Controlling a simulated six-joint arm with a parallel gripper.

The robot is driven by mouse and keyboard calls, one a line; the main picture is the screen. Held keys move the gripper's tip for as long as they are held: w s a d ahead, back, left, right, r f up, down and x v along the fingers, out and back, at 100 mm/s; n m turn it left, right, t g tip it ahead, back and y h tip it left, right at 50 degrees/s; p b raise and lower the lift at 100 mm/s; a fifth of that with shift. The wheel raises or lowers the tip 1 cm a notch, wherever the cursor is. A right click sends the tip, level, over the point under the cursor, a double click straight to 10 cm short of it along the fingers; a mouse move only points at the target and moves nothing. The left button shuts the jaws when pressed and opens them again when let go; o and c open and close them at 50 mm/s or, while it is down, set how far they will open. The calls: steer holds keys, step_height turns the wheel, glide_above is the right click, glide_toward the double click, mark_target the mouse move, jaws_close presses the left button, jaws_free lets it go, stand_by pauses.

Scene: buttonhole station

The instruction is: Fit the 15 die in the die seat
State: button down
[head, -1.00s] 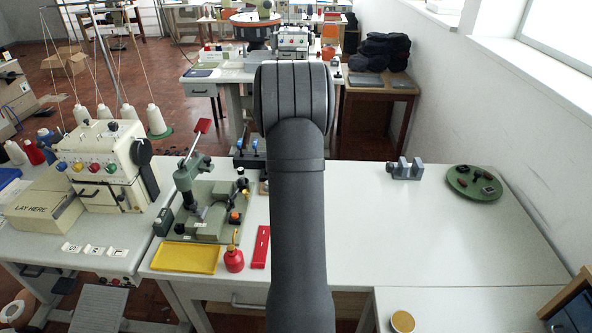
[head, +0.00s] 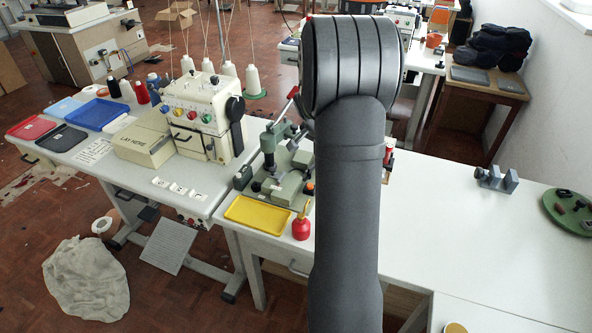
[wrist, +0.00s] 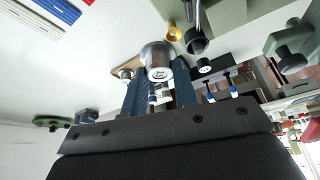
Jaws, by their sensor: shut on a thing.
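In the wrist view my gripper (wrist: 160,92) has its two dark blue fingers closed around a silver cylindrical die (wrist: 158,60). The die's pale end face carries a dark mark too small to read surely. The green-grey press (head: 292,172), with a dark upright column and a red-tipped lever, stands on the white table in the head view. Part of it shows at the top of the wrist view (wrist: 232,12), beyond the die, with a dark cylinder (wrist: 196,42) beside it. I cannot make out the die seat. My arm hides the gripper and die in the head view.
A grey metal block (head: 497,179) and green round tray (head: 570,210) are at right. The table between is largely clear.

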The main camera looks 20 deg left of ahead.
steer(key=a+f, duration=0.2)
steer(key=a, duration=0.1)
steer(key=a+f, duration=0.2)
steer(key=a, duration=0.1)
steer(key=a+f, duration=0.2)
steer(key=a, duration=0.2)
steer(key=shift+w, duration=0.4)
steer(key=shift+f, duration=2)
steer(key=shift+f, duration=0.15)
steer(key=shift+f, duration=0.25)
steer(key=c, duration=1.4)
jaws_free()
steer(key=shift+c, duration=0.2)
steer(key=v, duration=1.2)
steer(key=shift+r, duration=0.4)
steer(key=shift+f, duration=0.1)
